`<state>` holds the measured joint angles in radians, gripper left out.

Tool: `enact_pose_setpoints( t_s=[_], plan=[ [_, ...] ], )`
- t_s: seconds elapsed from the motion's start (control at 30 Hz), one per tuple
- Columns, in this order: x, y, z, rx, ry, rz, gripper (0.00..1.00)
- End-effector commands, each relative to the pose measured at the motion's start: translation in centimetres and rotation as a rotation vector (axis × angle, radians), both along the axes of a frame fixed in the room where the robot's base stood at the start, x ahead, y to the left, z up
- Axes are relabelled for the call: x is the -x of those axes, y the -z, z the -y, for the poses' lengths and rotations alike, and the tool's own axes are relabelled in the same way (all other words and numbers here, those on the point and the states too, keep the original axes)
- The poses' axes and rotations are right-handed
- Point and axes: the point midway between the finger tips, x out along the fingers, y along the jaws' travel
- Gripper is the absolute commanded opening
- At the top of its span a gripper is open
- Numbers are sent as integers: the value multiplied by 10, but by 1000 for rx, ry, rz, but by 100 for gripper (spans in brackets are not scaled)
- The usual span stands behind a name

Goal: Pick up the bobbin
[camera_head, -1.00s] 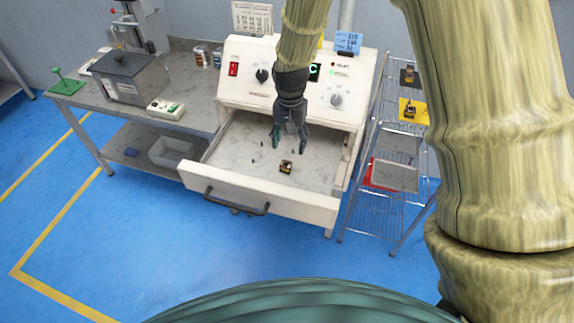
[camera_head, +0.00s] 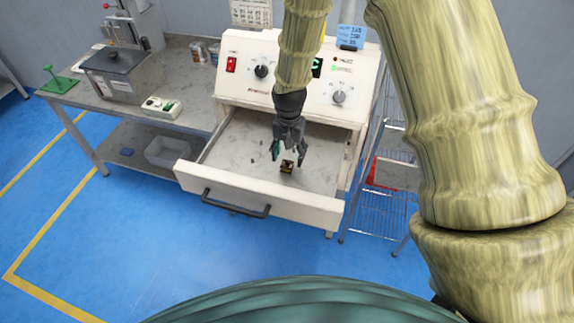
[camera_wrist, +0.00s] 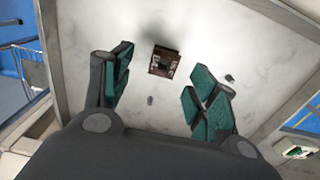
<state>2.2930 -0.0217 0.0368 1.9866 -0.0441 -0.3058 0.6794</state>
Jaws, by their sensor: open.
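The bobbin (camera_head: 287,167) is a small dark block with yellowish and reddish parts, lying on the floor of the open drawer (camera_head: 237,190). In the wrist view the bobbin (camera_wrist: 164,62) is brown with a dark middle, and lies just beyond the fingertips, about midway between them. My gripper (camera_head: 288,154) points down over the drawer, close to the bobbin, with its fingers apart and nothing between them. Its teal finger pads also show in the wrist view (camera_wrist: 160,88). In the head view the fingertips partly overlap the bobbin's surroundings.
Small dark bits (camera_wrist: 229,78) lie on the drawer floor. The white machine (camera_head: 300,85) with dials rises behind the drawer. A workbench (camera_head: 185,124) stands at left and a wire rack (camera_head: 375,205) at right. The drawer walls surround my gripper.

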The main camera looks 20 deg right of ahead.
Motion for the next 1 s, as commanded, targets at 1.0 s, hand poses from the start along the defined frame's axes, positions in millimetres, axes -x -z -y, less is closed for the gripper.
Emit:
enact_pose_setpoints(
  t_s=[1.0],
  plan=[
    [-6,57,-5,0,-3,-1,59]
  ],
)
